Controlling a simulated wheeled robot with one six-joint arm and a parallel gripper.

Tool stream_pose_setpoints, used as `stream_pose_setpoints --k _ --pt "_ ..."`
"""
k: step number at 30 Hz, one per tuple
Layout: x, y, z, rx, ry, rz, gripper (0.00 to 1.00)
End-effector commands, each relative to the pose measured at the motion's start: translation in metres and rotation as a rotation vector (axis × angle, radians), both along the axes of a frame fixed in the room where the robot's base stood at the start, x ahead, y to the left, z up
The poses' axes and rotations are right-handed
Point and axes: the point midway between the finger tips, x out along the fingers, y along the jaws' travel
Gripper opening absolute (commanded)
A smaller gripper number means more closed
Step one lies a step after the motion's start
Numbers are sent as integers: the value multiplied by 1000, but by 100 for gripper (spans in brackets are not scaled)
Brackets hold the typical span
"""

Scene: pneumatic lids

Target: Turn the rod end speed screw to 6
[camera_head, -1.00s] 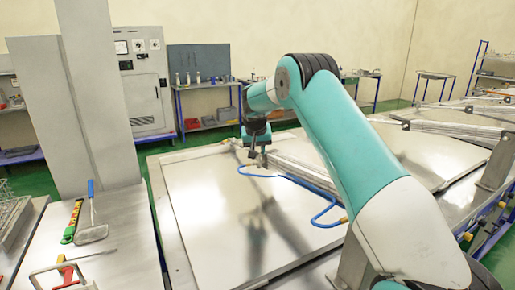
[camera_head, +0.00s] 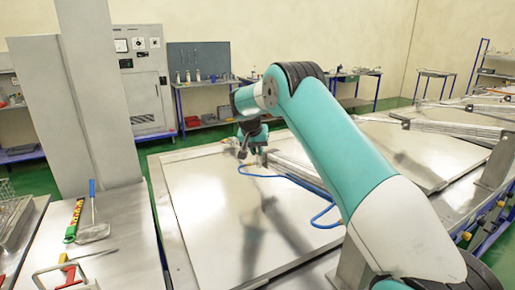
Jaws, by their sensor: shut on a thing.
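My gripper (camera_head: 243,151) is small and dark at the far end of my teal arm. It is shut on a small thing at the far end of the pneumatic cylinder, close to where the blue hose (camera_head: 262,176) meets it. The thing in the jaws is too small to make out, and I cannot tell whether it is the rod end speed screw. The silver cylinder (camera_head: 290,165) lies along the large metal lid (camera_head: 205,205), and my arm hides much of it. No scale or number on the screw is readable.
On the left bench lie a blue-handled tool (camera_head: 93,210), a green and yellow tool (camera_head: 75,220) and a red-handled tool (camera_head: 68,270). A grey column (camera_head: 92,100) rises behind them. More metal lids (camera_head: 410,150) lie to the right. The near lid's top is mostly clear.

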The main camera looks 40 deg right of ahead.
Motion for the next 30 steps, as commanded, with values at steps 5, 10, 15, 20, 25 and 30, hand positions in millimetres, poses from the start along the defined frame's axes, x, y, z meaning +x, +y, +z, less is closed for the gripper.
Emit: stream_pose_setpoints --k 5,10,15,20,25,30 --pt "2 2 4 -27 3 -140 0" --pt "3 2 6 -50 7 -263 0" --pt "4 2 5 -65 9 -347 0" --pt "4 3 4 -75 9 -399 0" --pt "4 3 2 -80 9 -428 0" --pt "4 2 0 -81 9 -438 0"
